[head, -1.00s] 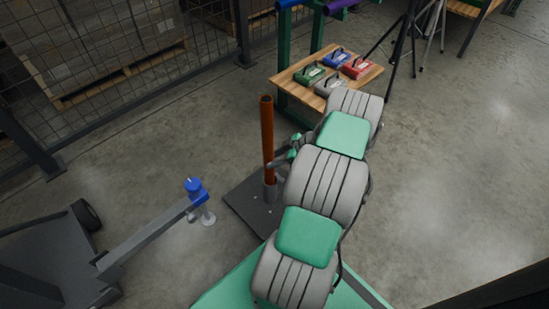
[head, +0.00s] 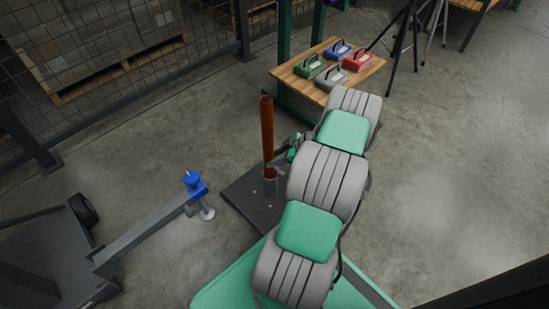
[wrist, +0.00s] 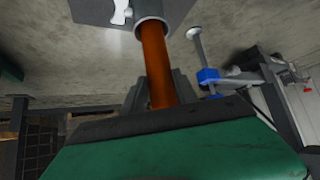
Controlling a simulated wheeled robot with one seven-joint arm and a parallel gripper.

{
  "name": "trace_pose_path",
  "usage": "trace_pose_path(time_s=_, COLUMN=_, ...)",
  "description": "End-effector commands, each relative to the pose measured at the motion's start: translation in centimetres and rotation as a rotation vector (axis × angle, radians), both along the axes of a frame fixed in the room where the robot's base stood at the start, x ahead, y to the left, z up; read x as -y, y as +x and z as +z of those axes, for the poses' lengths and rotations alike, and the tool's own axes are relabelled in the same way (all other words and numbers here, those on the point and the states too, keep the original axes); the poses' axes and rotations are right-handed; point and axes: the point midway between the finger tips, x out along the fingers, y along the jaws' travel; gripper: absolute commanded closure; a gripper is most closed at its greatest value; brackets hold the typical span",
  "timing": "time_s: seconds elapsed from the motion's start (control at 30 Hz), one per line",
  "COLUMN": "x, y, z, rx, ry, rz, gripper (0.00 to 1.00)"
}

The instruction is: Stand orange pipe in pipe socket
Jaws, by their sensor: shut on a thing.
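The orange pipe (head: 267,135) stands upright in the head view, with its lower end in the grey pipe socket (head: 270,187) on a dark square base plate (head: 243,203). In the wrist view the orange pipe (wrist: 157,65) runs into the round mouth of the socket (wrist: 150,27). My gripper (head: 276,160) comes from the right and is shut on the pipe a little above the socket. Its dark fingers also show on either side of the pipe in the wrist view (wrist: 152,98). How deep the pipe sits is hidden inside the socket.
A wooden table (head: 290,75) at the back holds several coloured cases. A blue-topped post (head: 194,182) on a grey wheeled frame (head: 140,232) stands left of the base plate. A tripod (head: 402,50) stands at the back right. The floor at right is clear.

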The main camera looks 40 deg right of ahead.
Motion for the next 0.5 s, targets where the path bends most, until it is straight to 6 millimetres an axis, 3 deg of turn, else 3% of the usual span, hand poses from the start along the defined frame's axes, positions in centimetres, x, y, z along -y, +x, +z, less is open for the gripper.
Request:
trace_pose_path(time_s=0.33, x=0.00, y=0.01, z=0.04, rx=0.000, ry=0.000, rz=0.000, gripper=0.39)
trace_pose_path(time_s=0.5, x=0.00, y=0.01, z=0.02, rx=0.000, ry=0.000, rz=0.000, gripper=0.39)
